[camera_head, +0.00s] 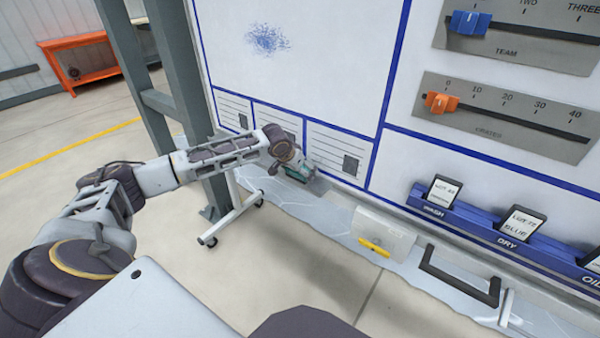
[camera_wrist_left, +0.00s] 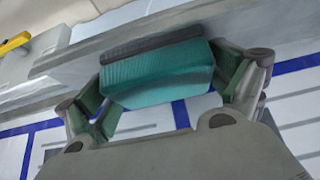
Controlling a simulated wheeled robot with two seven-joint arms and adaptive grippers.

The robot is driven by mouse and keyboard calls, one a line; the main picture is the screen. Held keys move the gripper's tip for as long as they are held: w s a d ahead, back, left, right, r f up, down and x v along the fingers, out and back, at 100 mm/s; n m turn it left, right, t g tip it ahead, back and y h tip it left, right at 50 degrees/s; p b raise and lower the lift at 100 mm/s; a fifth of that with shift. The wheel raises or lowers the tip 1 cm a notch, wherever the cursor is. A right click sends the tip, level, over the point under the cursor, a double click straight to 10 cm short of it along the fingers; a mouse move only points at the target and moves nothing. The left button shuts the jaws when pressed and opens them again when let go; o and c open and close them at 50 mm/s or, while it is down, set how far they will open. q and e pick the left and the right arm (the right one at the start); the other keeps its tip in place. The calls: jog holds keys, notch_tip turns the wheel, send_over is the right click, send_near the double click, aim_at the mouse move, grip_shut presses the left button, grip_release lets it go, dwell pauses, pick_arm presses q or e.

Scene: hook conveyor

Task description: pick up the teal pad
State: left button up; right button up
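The teal pad (camera_wrist_left: 160,80) is a block with a dark grey backing strip along its far side. In the left wrist view it sits between the two fingers of my left gripper (camera_wrist_left: 160,88), by the grey ledge. The fingers flank its two ends closely. I cannot tell whether they press on it or stand slightly apart. In the head view the left gripper (camera_head: 298,168) is at the ledge below the whiteboard, and the teal pad (camera_head: 297,174) shows only as a small patch, mostly hidden by the gripper. My right gripper is not in view.
The whiteboard (camera_head: 310,60) rises behind the ledge. To the right on the ledge are a white block with a yellow bar (camera_head: 375,246) and a dark handle (camera_head: 458,282). A blue card rack (camera_head: 480,227) and slider panels (camera_head: 510,120) are further right. A grey post (camera_head: 190,90) stands left.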

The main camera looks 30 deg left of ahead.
pick_arm(q)
jog(key=c, duration=0.5)
jog(key=shift+c, duration=0.3)
jog(key=shift+r, duration=0.1)
jog(key=shift+s+r, duration=0.2)
jog(key=shift+r, duration=0.1)
jog(key=r, duration=0.2)
jog(key=r+p, duration=0.1)
jog(key=r, duration=0.1)
jog(key=s+r, duration=0.1)
jog(key=r, duration=0.1)
jog(key=shift+a+r, duration=0.1)
jog(key=shift+s+a, duration=0.15)
jog(key=shift+s, duration=1.3)
jog(key=s+a+p, duration=0.1)
jog(key=s, duration=1.4)
jog(key=shift+s, duration=0.3)
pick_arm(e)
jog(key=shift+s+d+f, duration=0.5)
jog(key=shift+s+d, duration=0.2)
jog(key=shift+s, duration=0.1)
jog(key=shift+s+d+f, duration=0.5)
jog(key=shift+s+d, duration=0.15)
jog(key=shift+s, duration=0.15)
